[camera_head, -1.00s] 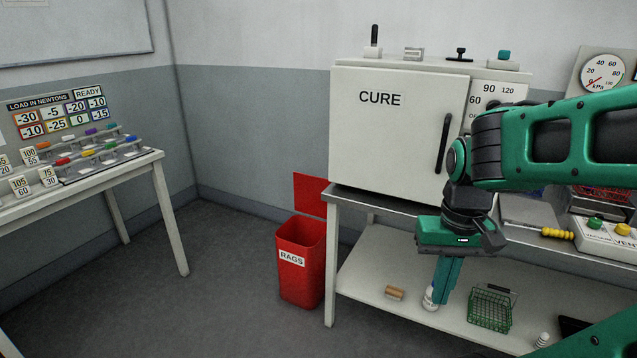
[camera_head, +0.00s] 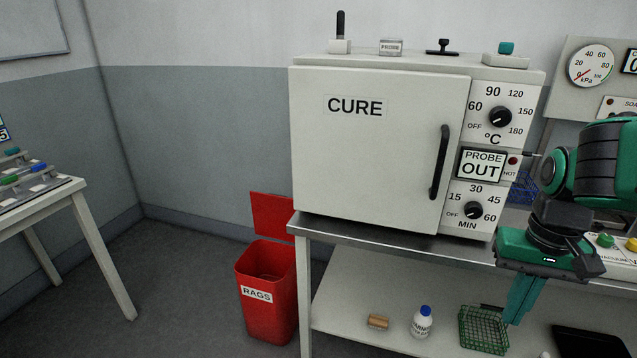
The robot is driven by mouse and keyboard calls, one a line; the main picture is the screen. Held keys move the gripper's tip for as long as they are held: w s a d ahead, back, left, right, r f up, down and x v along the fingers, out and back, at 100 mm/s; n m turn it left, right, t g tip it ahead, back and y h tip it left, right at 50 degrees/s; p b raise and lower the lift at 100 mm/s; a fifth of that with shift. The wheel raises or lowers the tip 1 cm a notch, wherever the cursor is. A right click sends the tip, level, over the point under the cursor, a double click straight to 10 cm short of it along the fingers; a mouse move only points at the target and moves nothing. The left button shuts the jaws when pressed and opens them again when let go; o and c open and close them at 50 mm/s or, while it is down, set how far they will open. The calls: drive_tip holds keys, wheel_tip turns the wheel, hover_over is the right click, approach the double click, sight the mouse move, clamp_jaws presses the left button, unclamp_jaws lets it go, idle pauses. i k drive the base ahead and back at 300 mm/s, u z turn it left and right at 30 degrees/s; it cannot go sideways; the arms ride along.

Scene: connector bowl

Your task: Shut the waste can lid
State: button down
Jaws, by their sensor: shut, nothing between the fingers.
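The red waste can (camera_head: 268,305) labelled RAGS stands on the floor, left of the bench with the CURE oven. Its red lid (camera_head: 272,215) stands upright at the back of the rim, so the can is open and its dark inside shows. My gripper (camera_head: 514,318) points down at the right, in front of the bench and far to the right of the can. It is shut and empty, with its fingers in front of the lower shelf near the green basket.
The CURE oven (camera_head: 375,150) sits on the bench (camera_head: 335,232). The lower shelf holds a brush-like block (camera_head: 378,322), a white bottle (camera_head: 422,322) and a green wire basket (camera_head: 482,330). A table (camera_head: 50,205) stands at the left. The floor (camera_head: 170,280) between it and the can is clear.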

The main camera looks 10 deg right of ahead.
sight(272, 213)
drive_tip(key=u, duration=0.15)
drive_tip(key=i, duration=1.1)
drive_tip(key=u, duration=0.6)
